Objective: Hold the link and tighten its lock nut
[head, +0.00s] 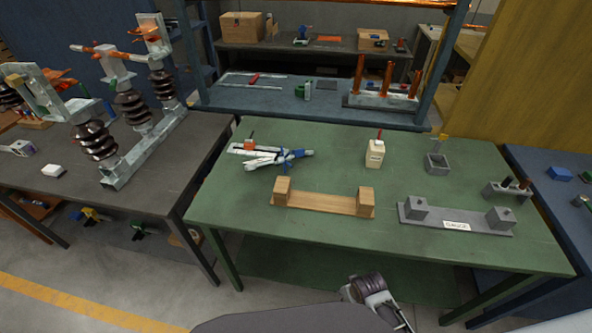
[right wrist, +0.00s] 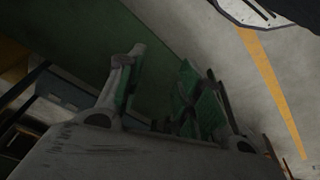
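A long pale metal piece with blue parts (head: 275,159) lies on the green table at the back left. It may be the link, but it is too small to tell, and I cannot make out a lock nut. A wooden cradle with two end blocks (head: 323,203) stands empty in the table's middle. A grey two-block fixture with a white label (head: 430,216) stands to its right. My right gripper (right wrist: 163,65) is open and empty, its green-padded fingers apart in the right wrist view. In the head view my right arm is low, before the table's front edge. My left gripper is not in view.
On the green table (head: 230,208) also stand a cream bottle (head: 375,153), a small grey open box (head: 437,164) and a grey holder with dark pegs (head: 508,190). A dark bench (head: 170,178) with insulators adjoins left. The green table's front strip is clear.

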